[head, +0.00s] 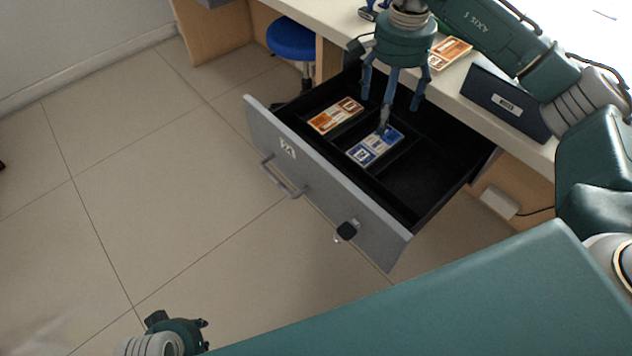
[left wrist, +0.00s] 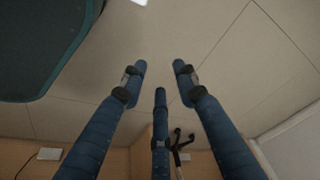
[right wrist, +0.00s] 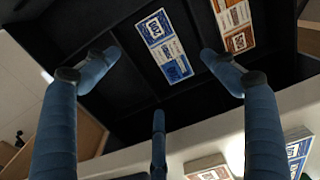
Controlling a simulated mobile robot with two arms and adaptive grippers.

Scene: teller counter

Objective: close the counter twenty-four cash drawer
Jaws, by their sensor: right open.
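The cash drawer (head: 335,190) is pulled well out from under the counter. Its grey front bears a small number label (head: 287,148), a bar handle (head: 283,178) and a dark knob-like lock piece (head: 346,231). Orange notes (head: 335,115) and blue notes (head: 375,146) lie in its black compartments; the blue notes also show in the right wrist view (right wrist: 163,45). My right gripper (head: 390,105) points down over the drawer, fingers spread and empty. My left gripper (head: 200,335) is at the lower left, over the floor; its fingers stand apart, with nothing between them.
The white counter (head: 330,15) runs behind the drawer, with orange notes (head: 450,53) and a dark labelled box (head: 505,100) on it. A blue stool (head: 292,38) stands left of the drawer. The tiled floor (head: 150,190) before the drawer is clear.

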